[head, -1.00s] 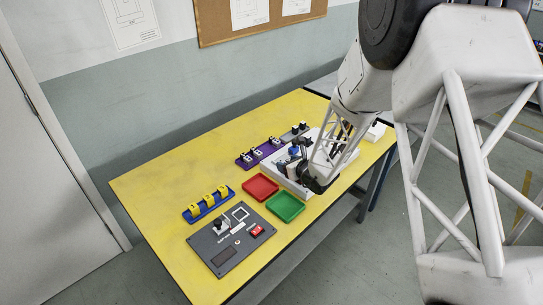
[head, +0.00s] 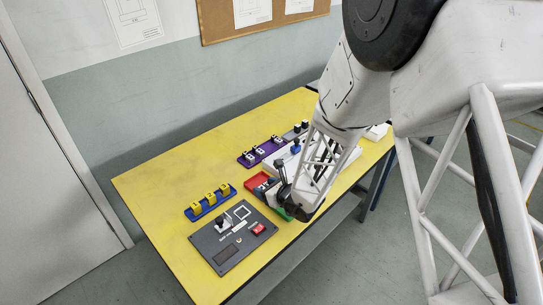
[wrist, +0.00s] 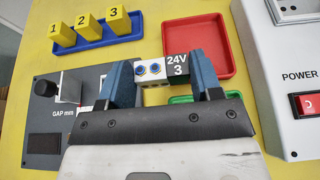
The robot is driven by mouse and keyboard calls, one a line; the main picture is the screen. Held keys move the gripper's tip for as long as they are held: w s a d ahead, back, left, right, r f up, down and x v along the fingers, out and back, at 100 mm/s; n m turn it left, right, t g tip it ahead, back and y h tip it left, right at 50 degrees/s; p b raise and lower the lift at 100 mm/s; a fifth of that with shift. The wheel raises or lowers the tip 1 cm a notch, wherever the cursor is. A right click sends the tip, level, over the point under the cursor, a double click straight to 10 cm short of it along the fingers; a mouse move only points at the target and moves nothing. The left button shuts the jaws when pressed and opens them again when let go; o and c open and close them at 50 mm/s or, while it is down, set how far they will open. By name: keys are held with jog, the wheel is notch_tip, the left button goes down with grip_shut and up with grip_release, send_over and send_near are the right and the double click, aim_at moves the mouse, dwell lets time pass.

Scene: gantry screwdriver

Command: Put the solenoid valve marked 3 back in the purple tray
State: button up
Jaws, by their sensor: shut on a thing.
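The solenoid valve (wrist: 153,71), a white block with two blue ports and a black end marked 24V 3, sits between my gripper's blue fingertips in the wrist view. My gripper (wrist: 160,66) is shut on it and holds it above the table. In the head view my gripper (head: 272,186) is over the red and green tray area, and the valve is hard to make out there. The purple tray (head: 243,161) lies farther back, beyond the red tray, with small black-and-white valves in it. It does not show in the wrist view.
The red tray (wrist: 205,50) looks empty; the green tray (wrist: 180,99) is partly hidden. A blue tray (wrist: 98,42) holds yellow blocks numbered 1, 2 and 3. The grey gauge panel (head: 222,252) lies in front. A white power box (wrist: 275,75) and a grey tray (head: 288,137) stand nearby.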

jog(key=shift+w, duration=0.1)
jog(key=w+a, duration=0.1)
jog(key=w, duration=0.4)
jog(key=w+a+f, duration=0.1)
jog(key=w+a, duration=0.1)
jog(key=w, duration=0.3)
jog(key=w+a, duration=0.2)
jog(key=w, duration=0.3)
jog(key=shift+f, duration=0.2)
jog(key=shift+f, duration=0.1)
jog(key=shift+f, duration=1.7)
jog(key=o, duration=0.7)
jog(key=shift+f, duration=0.1)
